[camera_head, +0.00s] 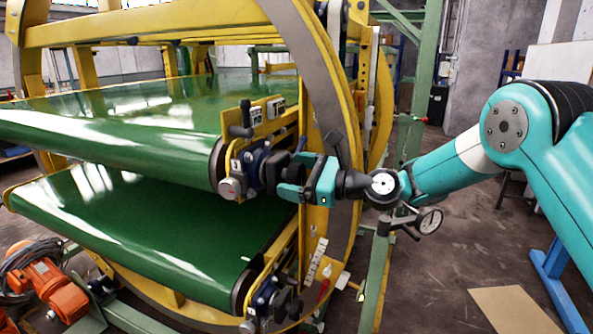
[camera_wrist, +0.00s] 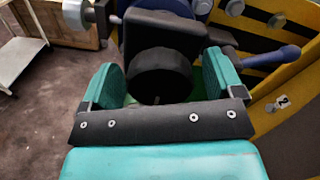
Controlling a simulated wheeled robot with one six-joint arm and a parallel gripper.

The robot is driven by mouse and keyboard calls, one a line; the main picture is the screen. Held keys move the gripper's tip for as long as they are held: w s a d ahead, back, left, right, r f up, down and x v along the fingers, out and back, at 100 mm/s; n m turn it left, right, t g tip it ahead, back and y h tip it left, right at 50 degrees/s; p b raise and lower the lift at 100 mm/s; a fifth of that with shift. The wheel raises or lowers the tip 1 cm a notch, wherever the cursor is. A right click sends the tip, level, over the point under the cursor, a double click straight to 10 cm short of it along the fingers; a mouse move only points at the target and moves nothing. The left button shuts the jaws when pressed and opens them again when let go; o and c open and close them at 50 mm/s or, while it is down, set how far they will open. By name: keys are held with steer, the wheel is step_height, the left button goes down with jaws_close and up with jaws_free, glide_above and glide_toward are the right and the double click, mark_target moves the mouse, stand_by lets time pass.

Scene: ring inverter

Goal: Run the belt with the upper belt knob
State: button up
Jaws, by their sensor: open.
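The upper belt knob is a thick black round knob, seen in the wrist view (camera_wrist: 160,76) between my two teal fingers, with a gap on each side. In the head view the knob (camera_head: 294,171) is partly hidden by my fingers, at the right end of a blue drive unit (camera_head: 261,170) beside the upper green belt (camera_head: 110,130). My gripper (camera_head: 296,175) is open around the knob, its fingers on either side of it.
The lower green belt (camera_head: 150,230) has a similar drive unit (camera_head: 265,298) below. A large yellow-grey ring (camera_head: 318,75) rises close behind my gripper. Floor is open at right.

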steer(key=c, duration=0.9)
steer(key=shift+c, duration=0.2)
steer(key=shift+f+n+b, duration=0.1)
steer(key=shift+n+b, duration=0.3)
steer(key=shift+b, duration=0.15)
